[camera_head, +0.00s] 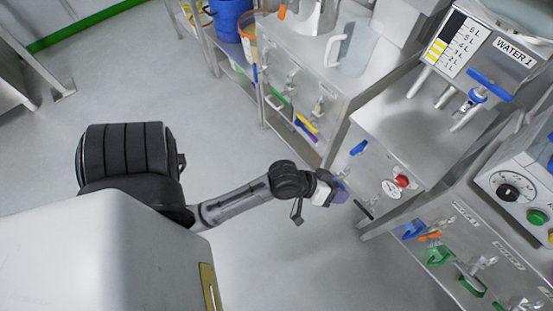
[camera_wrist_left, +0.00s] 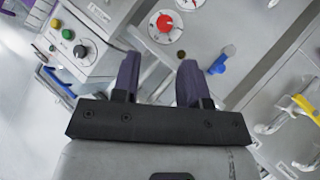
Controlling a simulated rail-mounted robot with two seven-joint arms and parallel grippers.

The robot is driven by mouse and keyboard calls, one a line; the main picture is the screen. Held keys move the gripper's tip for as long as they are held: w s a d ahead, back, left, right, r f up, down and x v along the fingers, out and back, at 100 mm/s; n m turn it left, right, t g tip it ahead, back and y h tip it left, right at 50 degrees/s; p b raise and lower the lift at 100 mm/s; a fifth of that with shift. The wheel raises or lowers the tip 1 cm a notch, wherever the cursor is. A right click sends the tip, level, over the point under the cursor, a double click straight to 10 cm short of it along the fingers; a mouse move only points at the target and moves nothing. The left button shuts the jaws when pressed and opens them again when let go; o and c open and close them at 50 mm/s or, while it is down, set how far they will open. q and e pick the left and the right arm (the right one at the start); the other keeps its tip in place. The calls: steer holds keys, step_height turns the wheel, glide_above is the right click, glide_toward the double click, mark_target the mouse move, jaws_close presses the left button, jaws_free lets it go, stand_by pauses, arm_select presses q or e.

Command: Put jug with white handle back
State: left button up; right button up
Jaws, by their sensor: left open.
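A jug with a white handle (camera_head: 337,50) stands on the steel counter (camera_head: 308,62) at the upper middle of the head view. My left gripper (camera_head: 340,192) is well below and apart from the jug, beside the front of a steel cabinet. In the left wrist view my left gripper (camera_wrist_left: 158,80) has its two purple fingers apart with nothing between them. The jug does not show in the left wrist view. My right gripper is in neither view.
A steel cabinet (camera_head: 385,130) with a red knob (camera_head: 402,181) and blue handle stands close to my left gripper. The WATER 1 tank (camera_head: 490,50) is at the upper right. A blue bucket (camera_head: 231,18) is on a shelf. Open grey floor (camera_head: 130,70) lies left.

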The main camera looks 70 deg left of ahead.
arm_select(q)
steer(key=s+f+m+g+y, duration=0.1)
steer(key=s+f+m+g, duration=0.2)
steer(key=s, duration=0.5)
steer(key=s+f+m+g+y, duration=0.2)
steer(key=s+m+g, duration=0.1)
steer(key=s, duration=0.5)
steer(key=shift+s+f+g, duration=0.35)
steer(key=shift+f+g, duration=0.05)
steer(key=shift+g, duration=0.5)
steer(key=shift+c, duration=0.2)
